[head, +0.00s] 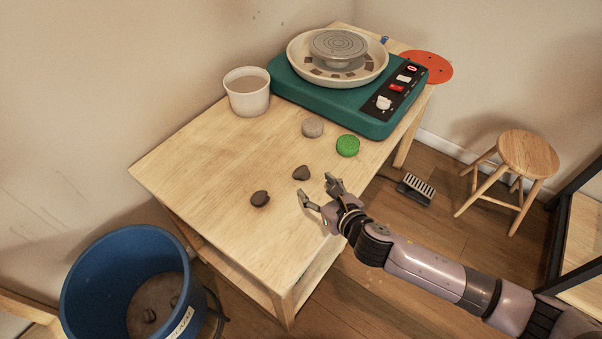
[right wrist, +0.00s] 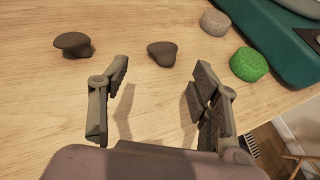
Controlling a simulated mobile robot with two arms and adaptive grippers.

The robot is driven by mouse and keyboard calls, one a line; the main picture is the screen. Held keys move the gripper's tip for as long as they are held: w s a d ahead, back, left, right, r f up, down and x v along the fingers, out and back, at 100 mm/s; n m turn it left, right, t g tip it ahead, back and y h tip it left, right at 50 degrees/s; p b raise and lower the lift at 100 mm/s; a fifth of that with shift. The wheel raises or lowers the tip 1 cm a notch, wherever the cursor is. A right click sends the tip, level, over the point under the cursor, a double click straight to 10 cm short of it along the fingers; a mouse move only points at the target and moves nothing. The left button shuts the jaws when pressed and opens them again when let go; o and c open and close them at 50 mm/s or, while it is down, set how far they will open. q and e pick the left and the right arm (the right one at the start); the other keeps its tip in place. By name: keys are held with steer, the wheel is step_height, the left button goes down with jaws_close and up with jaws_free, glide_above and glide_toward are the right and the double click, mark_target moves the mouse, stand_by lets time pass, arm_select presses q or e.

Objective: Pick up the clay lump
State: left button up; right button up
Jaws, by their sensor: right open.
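Two dark clay lumps lie on the wooden table (head: 190,165). The nearer one to my right gripper is a small clay lump (head: 301,173), which in the right wrist view (right wrist: 162,53) lies just beyond and between the open fingers. The other clay lump (head: 260,198) is farther left and shows at the upper left of the right wrist view (right wrist: 74,44). My right gripper (head: 318,190) is open and empty above the table's right edge, apart from both lumps. My left gripper is not in view.
A grey round piece (head: 312,128) and a green sponge-like piece (head: 347,145) lie before the teal pottery wheel (head: 340,108). A white bucket (head: 247,97) stands at the back. A blue bin (head: 90,270) is on the floor at left, a stool (head: 527,153) at right.

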mark_target(303, 172)
steer(key=x, duration=0.4)
steer(key=shift+w+a+f, duration=0.1)
steer(key=shift+w+a, duration=0.05)
steer(key=shift+w, duration=0.1)
steer(key=shift+d+b+x, duration=0.15)
steer(key=shift+b+x, duration=0.05)
steer(key=shift+x, duration=1.15)
steer(key=shift+d+b+x, duration=0.15)
steer(key=shift+x, duration=1.2)
steer(key=shift+w, duration=0.15)
steer(key=c, duration=1.2)
